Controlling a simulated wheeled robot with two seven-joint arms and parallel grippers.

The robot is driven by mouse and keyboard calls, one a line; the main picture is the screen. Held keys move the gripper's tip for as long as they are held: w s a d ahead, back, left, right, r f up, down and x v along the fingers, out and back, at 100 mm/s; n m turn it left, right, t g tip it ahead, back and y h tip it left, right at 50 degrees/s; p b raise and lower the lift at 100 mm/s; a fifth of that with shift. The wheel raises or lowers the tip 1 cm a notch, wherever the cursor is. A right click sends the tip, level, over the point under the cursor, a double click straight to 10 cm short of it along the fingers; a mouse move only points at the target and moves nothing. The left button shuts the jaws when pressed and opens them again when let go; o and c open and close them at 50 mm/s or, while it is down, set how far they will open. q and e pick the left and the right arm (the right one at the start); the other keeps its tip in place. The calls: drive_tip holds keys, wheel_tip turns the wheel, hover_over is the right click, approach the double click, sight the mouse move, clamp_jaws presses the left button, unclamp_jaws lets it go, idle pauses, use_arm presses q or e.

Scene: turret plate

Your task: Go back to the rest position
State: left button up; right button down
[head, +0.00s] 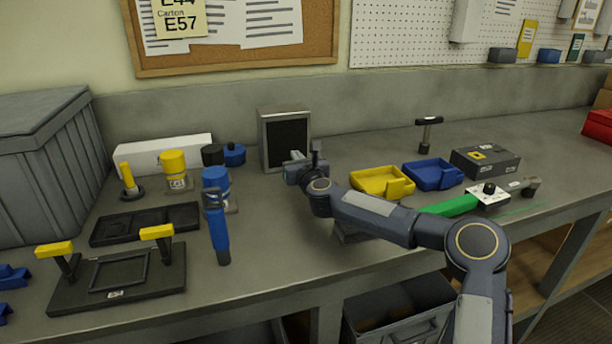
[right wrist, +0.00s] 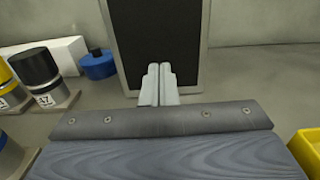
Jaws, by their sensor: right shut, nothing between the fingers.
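My right arm reaches in from the lower right in the head view. Its gripper (head: 296,160) is over the bench in front of a dark-faced grey panel (head: 286,141). In the right wrist view the two pale fingers (right wrist: 158,84) are together with nothing between them, and the panel (right wrist: 156,35) fills the view behind them. The fingers overlap the panel in the picture; I cannot tell how far apart they are. My left gripper is not in view.
Yellow (head: 380,182) and blue (head: 433,175) bins stand right of the gripper. Blue-and-grey bottle-like parts (head: 217,200) and a yellow-capped container (head: 173,170) stand left. A black turret plate frame (head: 120,276) with yellow handles lies front left. A large grey crate (head: 40,170) stands far left.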

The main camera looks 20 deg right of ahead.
drive_tip(key=s, duration=0.3)
drive_tip(key=s+b, duration=0.1)
drive_tip(key=s, duration=0.2)
drive_tip(key=shift+s+d+r, duration=0.15)
drive_tip(key=shift+s, duration=0.25)
drive_tip(key=s+a+r+n+g+y+p, duration=0.2)
drive_tip(key=s+a+n+g+y, duration=0.15)
drive_tip(key=s+n, duration=0.55)
drive_tip(key=s+a+r+n+g+y+p, duration=0.2)
drive_tip(key=s+a+n, duration=0.4)
drive_tip(key=n, duration=0.5)
drive_tip(key=s+d+f+n+g+p, duration=0.1)
drive_tip(key=s+d+f+n+g, duration=0.1)
drive_tip(key=s, duration=0.8)
drive_tip(key=s+d+f+n+g+h+p, duration=0.1)
drive_tip(key=s+d+f+n+g+p, duration=0.1)
drive_tip(key=s+n, duration=0.5)
drive_tip(key=s+d+f+n+g+h+p, duration=0.1)
drive_tip(key=s+d+f+n+g, duration=0.2)
drive_tip(key=s, duration=1.2)
drive_tip(key=d+n, duration=0.2)
drive_tip(key=d, duration=0.1)
drive_tip(key=shift+s+f+p, duration=0.25)
drive_tip(key=shift+f+p, duration=0.05)
drive_tip(key=shift+p, duration=0.05)
drive_tip(key=shift+r, duration=0.1)
